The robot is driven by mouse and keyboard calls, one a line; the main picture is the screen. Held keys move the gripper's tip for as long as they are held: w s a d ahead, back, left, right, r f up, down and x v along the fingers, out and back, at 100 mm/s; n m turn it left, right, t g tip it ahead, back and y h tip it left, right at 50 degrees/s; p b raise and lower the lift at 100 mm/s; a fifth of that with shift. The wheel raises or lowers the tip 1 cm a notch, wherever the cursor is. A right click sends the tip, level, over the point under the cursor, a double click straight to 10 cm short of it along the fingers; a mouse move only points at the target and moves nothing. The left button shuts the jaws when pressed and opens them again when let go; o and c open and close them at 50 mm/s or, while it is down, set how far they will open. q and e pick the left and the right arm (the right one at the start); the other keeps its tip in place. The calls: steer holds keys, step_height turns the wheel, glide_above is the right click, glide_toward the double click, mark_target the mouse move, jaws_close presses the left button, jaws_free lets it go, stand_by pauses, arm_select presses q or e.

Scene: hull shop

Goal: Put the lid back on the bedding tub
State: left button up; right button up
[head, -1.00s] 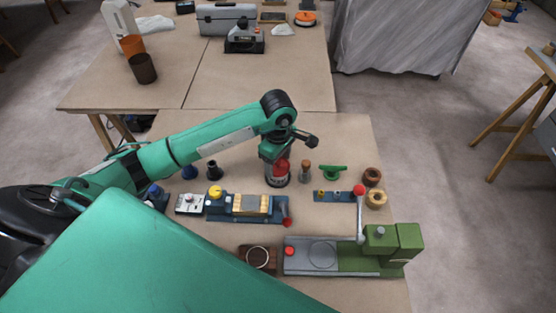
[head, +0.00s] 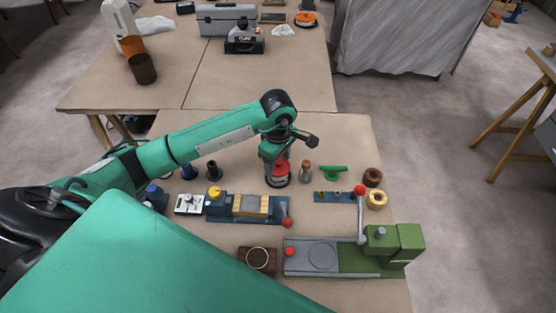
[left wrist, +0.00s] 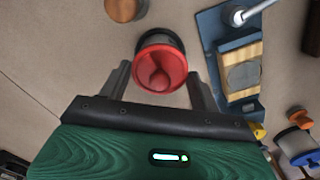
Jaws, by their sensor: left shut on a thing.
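The red lid (left wrist: 160,72) with a raised knob sits between the two fingers of my left gripper (left wrist: 158,84) in the left wrist view. In the head view my left gripper (head: 278,162) points down over the bedding tub (head: 277,182), and the red lid (head: 282,166) shows just below it. A dark round rim shows behind the lid in the wrist view. The lid is over the tub; whether it is seated or slightly above cannot be told. My right gripper is not in view.
A wooden peg (head: 305,172) and a green handled piece (head: 333,172) stand just right of the tub. A blue fixture with wooden blocks (head: 250,206) lies in front. A green and grey press (head: 395,240) is at the front right.

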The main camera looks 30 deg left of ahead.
arm_select(q)
steer(key=shift+f+b, duration=0.2)
steer(key=shift+b, duration=0.5)
stand_by(1.1)
steer(key=o, duration=1.3)
steer(key=shift+a, duration=0.1)
steer(key=shift+r+p, duration=1.55)
steer(key=shift+r, duration=2)
jaws_close()
